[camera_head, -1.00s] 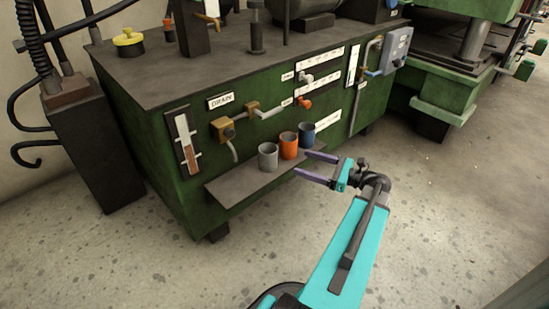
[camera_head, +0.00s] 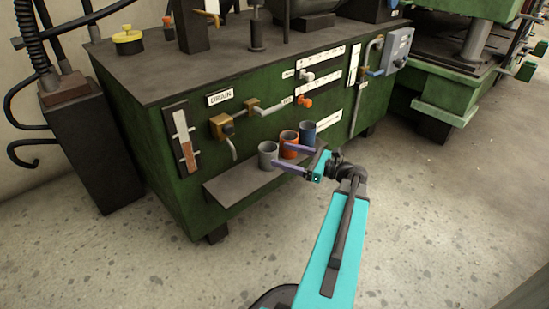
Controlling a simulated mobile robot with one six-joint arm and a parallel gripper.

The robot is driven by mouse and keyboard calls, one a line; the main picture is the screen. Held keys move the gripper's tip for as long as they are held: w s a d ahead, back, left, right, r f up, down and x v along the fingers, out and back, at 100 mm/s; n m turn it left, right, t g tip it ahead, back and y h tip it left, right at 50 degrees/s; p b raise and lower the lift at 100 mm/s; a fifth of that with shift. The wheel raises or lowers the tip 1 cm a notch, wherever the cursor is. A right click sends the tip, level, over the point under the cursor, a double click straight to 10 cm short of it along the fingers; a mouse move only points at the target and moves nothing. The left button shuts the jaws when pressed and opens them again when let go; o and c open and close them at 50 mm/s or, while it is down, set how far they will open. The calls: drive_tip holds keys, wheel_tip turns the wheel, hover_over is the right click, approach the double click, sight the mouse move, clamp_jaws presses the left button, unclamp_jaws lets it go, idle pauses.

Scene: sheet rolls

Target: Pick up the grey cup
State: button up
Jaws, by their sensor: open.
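The grey cup (camera_head: 267,155) stands upright on the small shelf (camera_head: 230,185) on the front of the green machine. It is the leftmost of three cups in a row. The orange cup (camera_head: 288,138) stands to its right and is partly covered by a finger of my gripper. My gripper (camera_head: 278,156) is open and empty, with its two purple fingers pointing left at the grey cup. One finger passes in front of the orange cup, the other is lower, near the grey cup's right side. I cannot tell whether the fingers touch or surround any cup.
A blue cup (camera_head: 307,133) stands at the right end of the row. A brass drain valve (camera_head: 222,127) with a pipe sticks out above the shelf's left part. The floor (camera_head: 430,220) in front is clear.

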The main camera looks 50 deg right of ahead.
sight(277, 152)
idle(0.3)
drive_tip(key=shift+b+x, duration=1)
drive_tip(key=shift+x, duration=0.05)
drive_tip(key=shift+b+x, duration=0.75)
drive_tip(key=shift+x, duration=0.8)
drive_tip(key=shift+d, duration=0.2)
drive_tip(key=c, duration=1.2)
